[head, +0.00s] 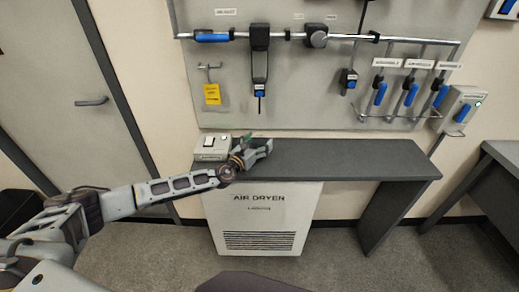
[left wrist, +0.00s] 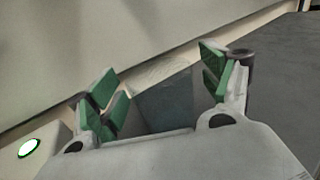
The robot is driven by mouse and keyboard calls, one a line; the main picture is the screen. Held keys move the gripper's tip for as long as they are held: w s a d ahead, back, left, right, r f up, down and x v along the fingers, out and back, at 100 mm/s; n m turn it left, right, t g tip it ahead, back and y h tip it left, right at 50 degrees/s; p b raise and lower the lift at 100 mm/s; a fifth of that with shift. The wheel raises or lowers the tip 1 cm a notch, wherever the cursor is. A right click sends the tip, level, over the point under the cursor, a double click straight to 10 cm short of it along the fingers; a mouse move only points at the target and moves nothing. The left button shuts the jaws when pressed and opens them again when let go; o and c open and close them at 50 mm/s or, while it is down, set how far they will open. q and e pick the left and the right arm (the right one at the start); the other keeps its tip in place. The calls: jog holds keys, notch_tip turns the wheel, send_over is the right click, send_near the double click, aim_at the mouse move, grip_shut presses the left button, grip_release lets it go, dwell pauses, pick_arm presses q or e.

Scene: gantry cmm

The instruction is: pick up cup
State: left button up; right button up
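A translucent grey cup (left wrist: 165,98) stands between the fingers of my left gripper (left wrist: 165,85) in the left wrist view. The green-padded fingers are apart, one on each side of the cup, with visible gaps. The cup's lower part is hidden behind the gripper body. In the head view my left gripper (head: 262,148) is over the left part of the dark bench, and the cup cannot be made out clearly there. My right gripper is not in view.
A grey switch box (head: 212,148) sits on the dark bench (head: 345,159) just left of my left gripper. A panel (head: 290,85) with pipes and blue-handled valves rises behind. The bench's right half is clear. A white air dryer cabinet (head: 262,225) stands below.

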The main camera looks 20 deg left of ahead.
pick_arm(q)
jog(key=c, duration=1)
jog(key=shift+c, duration=0.5)
jog(key=shift+r, duration=0.95)
notch_tip(320, 180, up, 8)
jog(key=p, duration=0.2)
jog(key=shift+p, duration=0.35)
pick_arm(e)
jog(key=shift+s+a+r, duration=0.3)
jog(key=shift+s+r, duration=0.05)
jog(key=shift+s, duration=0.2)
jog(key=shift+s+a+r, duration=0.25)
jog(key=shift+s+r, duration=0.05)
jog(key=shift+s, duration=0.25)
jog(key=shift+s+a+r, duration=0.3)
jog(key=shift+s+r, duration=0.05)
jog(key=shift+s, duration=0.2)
